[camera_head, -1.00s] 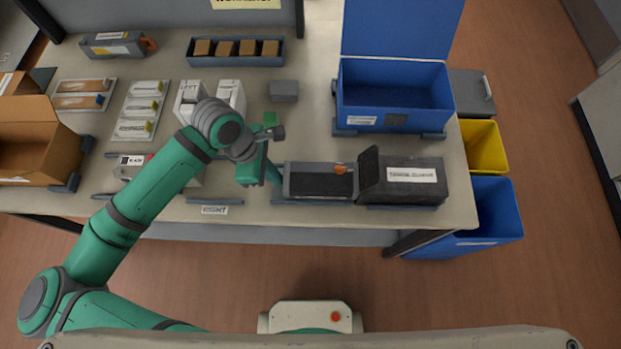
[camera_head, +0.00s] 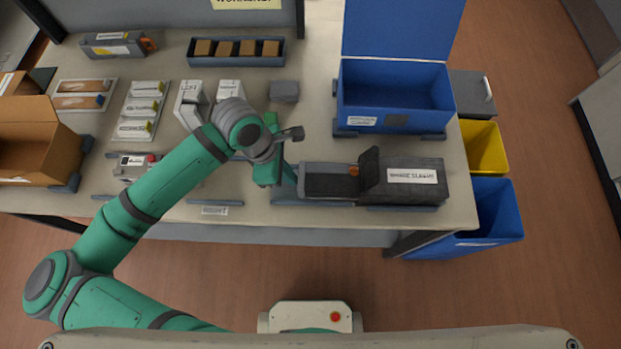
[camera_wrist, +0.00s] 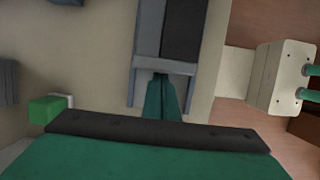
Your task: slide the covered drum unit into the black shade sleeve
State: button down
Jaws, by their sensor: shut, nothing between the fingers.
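The covered drum unit (camera_head: 333,182), grey with a dark cover and an orange knob (camera_head: 354,170), lies on a grey rail tray (camera_head: 285,199). The black shade sleeve (camera_head: 430,170), with a white label and a raised dark flap at its left end, stands to its right. The unit's right end is at the sleeve's mouth; the flap hides how far in it is. My gripper (camera_head: 293,187) is shut and empty at the unit's left end. In the wrist view my shut fingertips (camera_wrist: 161,78) are against the unit's grey end (camera_wrist: 165,66), or very near it.
A blue open box (camera_head: 395,115) stands behind the sleeve. A small grey block (camera_head: 284,91) sits behind my gripper, and white holders (camera_head: 190,100) stand to the left. A cardboard box (camera_head: 35,150) is at far left. Yellow (camera_head: 485,150) and blue (camera_head: 490,215) bins stand off the right edge.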

aim_at(347, 177)
jog(key=shift+s+d, duration=0.2)
jog(key=shift+d, duration=2.1)
jog(key=shift+w+d, duration=0.15)
jog(key=shift+d, duration=0.8)
jog(key=shift+s+d, duration=0.25)
jog(key=shift+d, duration=0.95)
jog(key=shift+w+d, duration=0.15)
jog(key=shift+d, duration=1.7)
jog(key=shift+s+d, duration=0.2)
jog(key=shift+d, duration=0.5)
jog(key=shift+w+d, duration=0.1)
jog(key=shift+w, duration=0.05)
jog(key=shift+d, duration=0.25)
jog(key=shift+s, duration=0.2)
